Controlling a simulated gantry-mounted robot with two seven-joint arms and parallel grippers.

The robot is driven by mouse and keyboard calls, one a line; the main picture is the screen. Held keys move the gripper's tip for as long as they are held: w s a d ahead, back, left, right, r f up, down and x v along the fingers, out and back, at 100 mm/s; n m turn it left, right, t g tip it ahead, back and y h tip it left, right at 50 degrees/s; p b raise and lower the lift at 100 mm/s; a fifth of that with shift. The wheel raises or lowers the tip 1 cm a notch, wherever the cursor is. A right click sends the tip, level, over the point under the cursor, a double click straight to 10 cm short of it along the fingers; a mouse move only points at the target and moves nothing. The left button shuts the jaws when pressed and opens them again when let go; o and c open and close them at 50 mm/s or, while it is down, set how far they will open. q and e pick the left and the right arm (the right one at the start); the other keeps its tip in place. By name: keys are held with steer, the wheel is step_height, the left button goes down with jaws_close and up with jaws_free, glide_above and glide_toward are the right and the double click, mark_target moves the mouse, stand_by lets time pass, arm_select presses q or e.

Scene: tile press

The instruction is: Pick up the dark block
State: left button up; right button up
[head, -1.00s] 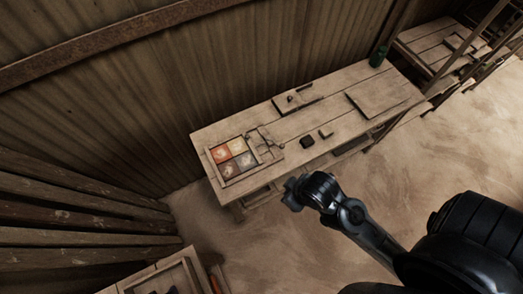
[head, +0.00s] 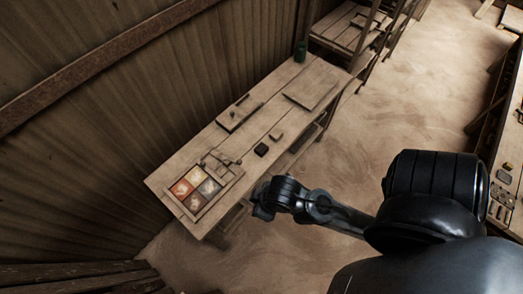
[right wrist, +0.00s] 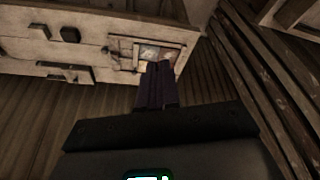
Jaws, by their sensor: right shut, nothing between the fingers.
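The dark block (head: 261,150) lies on the wooden workbench (head: 232,140), near its front edge. It also shows in the right wrist view as a small black shape (right wrist: 70,33) at upper left. My right gripper (head: 262,205) hangs in front of the bench, apart from the block. In the right wrist view its dark fingers (right wrist: 158,82) are together with nothing between them, pointing toward the bench end with the tile frame. My left gripper is in neither current view.
A wooden frame (head: 174,203) with several coloured tiles sits at the bench's near left end. Sandy floor (head: 360,130) is open to the right.

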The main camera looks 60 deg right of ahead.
steer(key=o, duration=1.5)
